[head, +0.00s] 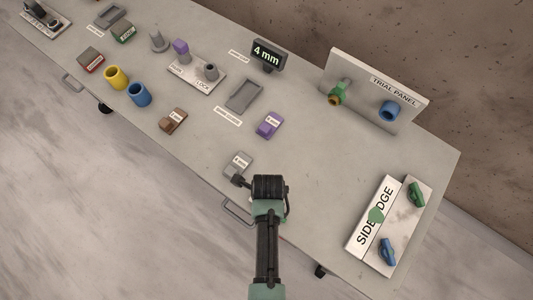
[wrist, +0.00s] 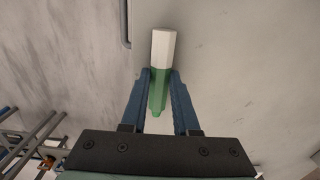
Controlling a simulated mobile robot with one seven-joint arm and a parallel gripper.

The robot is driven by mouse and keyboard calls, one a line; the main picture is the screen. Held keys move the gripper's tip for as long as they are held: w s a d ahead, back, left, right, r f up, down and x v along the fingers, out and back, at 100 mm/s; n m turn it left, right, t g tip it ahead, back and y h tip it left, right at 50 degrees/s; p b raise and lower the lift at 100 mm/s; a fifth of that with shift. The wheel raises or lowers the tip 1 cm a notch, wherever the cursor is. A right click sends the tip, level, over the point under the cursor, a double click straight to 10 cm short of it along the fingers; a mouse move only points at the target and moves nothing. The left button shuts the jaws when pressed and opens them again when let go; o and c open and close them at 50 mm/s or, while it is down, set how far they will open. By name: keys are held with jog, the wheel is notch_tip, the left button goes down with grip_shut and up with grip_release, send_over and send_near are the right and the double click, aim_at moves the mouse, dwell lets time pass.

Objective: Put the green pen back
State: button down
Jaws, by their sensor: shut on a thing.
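In the wrist view, my gripper (wrist: 161,74) has its two blue fingers shut on a green pen (wrist: 159,92). The pen is faceted, and its whitish end (wrist: 163,48) sticks out beyond the fingertips. The pen and fingers cannot be made out clearly there. I cannot tell from these views how high the pen is held.
A plate marked SIDE EDGE (head: 368,226) lies at right, with a green disc (head: 376,215), a green piece (head: 416,194) and a blue piece (head: 388,251). A trial panel (head: 376,88) stands at the back. A purple block (head: 269,125) and grey tray (head: 243,95) are mid-slab.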

jog(key=shift+f, duration=0.1)
jog(key=c, duration=0.7)
grip_release()
jog(key=shift+o, duration=0.2)
